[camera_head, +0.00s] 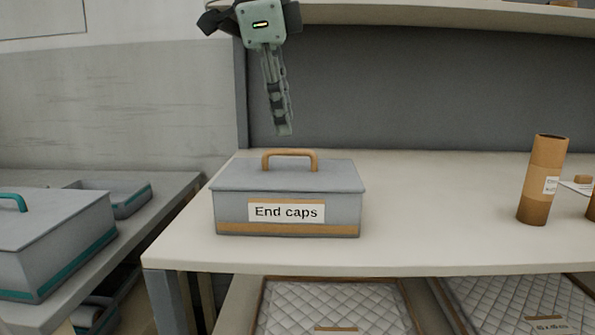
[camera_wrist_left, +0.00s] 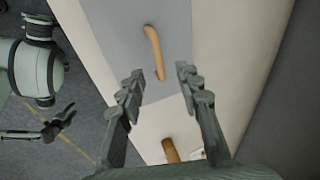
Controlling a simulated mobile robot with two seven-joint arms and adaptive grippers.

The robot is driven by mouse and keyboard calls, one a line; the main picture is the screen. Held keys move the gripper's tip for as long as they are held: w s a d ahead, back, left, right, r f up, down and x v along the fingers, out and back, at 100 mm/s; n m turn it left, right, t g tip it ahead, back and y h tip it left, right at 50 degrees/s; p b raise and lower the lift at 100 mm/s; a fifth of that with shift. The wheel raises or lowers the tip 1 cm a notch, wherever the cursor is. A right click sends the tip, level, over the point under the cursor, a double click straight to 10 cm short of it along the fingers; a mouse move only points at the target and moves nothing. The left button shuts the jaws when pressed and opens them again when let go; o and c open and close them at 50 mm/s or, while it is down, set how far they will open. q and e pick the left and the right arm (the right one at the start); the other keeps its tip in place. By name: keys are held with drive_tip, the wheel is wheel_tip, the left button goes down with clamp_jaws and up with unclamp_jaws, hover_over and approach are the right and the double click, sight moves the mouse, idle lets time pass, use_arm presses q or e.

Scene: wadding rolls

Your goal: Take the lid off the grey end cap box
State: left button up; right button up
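The grey end cap box (camera_head: 288,205) stands on the shelf table, with a white "End caps" label and a tan band along its bottom. Its flat grey lid (camera_head: 288,176) is on, with a tan arched handle (camera_head: 290,156). My left gripper (camera_head: 282,131) points down above the box, behind and slightly left of the handle, not touching it. In the left wrist view, the left fingers (camera_wrist_left: 160,82) are apart and empty, with the handle (camera_wrist_left: 154,52) beyond their tips. My right gripper (camera_wrist_left: 68,117) shows small at the left there, fingers apart, holding nothing visible.
A cardboard tube (camera_head: 542,180) stands on the table (camera_head: 430,215) at the right. A teal-banded grey box (camera_head: 55,245) sits on a lower surface at the left. Quilted wadding (camera_head: 333,308) lies below the table. An upper shelf (camera_head: 450,15) runs overhead. The table between box and tube is clear.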

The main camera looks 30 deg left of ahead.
sight(288, 151)
use_arm(q)
drive_tip(key=x, duration=0.4)
drive_tip(key=shift+f, duration=0.45)
drive_tip(key=shift+w+f, duration=0.2)
drive_tip(key=shift+f, duration=0.3)
clamp_jaws()
